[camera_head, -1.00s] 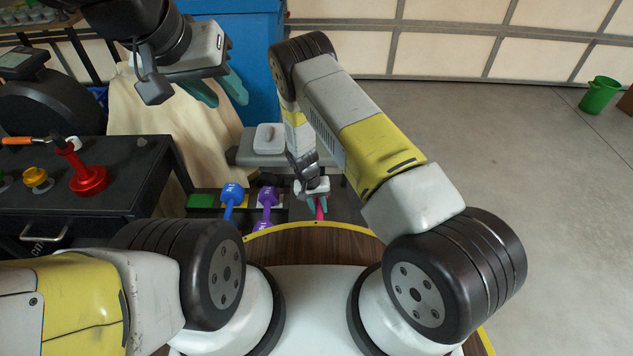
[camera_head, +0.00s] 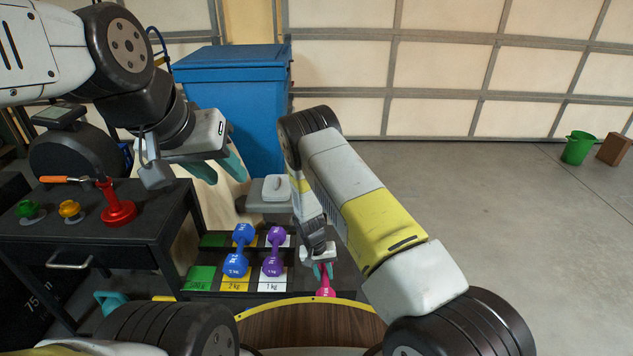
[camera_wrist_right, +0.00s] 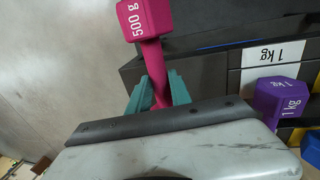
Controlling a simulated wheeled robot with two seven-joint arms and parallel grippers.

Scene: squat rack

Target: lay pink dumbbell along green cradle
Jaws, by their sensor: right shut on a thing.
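The pink dumbbell (camera_head: 326,287), marked 500 g in the right wrist view (camera_wrist_right: 145,18), hangs in my right gripper (camera_head: 322,270). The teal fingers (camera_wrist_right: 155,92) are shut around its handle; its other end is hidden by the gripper. It is right of the rack's purple dumbbell. The green cradle shows as a green front section (camera_head: 200,277) with a label and a green rear section (camera_head: 213,240), at the rack's left end; both look empty.
A blue dumbbell (camera_head: 239,258) and a purple dumbbell (camera_head: 273,259) lie on the yellow and white cradles right of the green one. The black table (camera_head: 125,235) at left bears a red stand (camera_head: 118,212). A grey-lidded box (camera_head: 276,189) stands behind the rack. Open floor lies right.

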